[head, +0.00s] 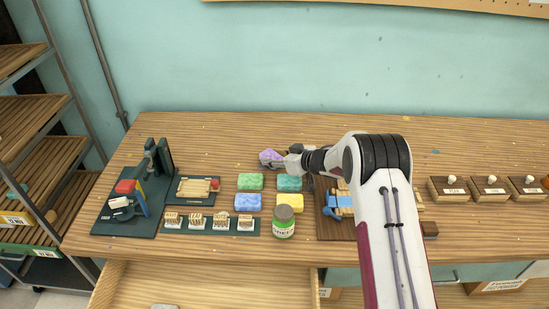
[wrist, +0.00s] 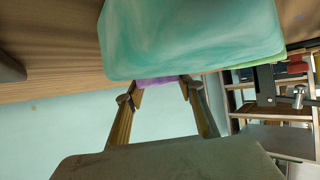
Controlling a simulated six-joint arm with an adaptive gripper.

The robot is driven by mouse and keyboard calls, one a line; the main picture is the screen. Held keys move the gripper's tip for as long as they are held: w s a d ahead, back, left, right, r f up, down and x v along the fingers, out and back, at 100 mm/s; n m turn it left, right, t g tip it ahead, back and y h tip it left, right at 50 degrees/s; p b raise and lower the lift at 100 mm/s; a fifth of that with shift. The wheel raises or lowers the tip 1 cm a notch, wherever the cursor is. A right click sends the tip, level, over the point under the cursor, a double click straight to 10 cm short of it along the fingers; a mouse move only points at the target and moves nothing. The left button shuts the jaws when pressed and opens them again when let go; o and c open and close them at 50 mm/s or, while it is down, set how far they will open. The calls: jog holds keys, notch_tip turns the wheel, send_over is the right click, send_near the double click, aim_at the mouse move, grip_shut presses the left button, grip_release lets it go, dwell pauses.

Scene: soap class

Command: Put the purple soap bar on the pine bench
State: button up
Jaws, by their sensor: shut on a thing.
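The purple soap bar (head: 270,153) is between the fingers of my gripper (head: 270,161), beyond the rows of coloured bars in the head view. In the wrist view a purple strip of it (wrist: 157,82) shows between the fingertips (wrist: 160,92); the rest is hidden behind a teal bar. My gripper is shut on the purple bar. The pine bench (head: 215,135) is the long wooden worktop along the wall. The bar appears over its back half; I cannot tell whether it touches the wood.
Green (head: 250,181), teal (head: 289,183), blue (head: 248,202) and yellow (head: 290,203) bars lie near a green-labelled jar (head: 284,222). A dark press (head: 150,175) stands left. Wooden boxes (head: 490,188) stand right. The back strip is mostly clear. A drawer (head: 205,285) is open in front.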

jog(key=shift+f, duration=0.15)
jog(key=o, duration=1.2)
jog(key=shift+c, duration=0.2)
jog(key=shift+d+r, duration=0.1)
jog(key=shift+r, duration=0.1)
jog(key=shift+v, duration=5.85)
jog(key=shift+s, duration=0.15)
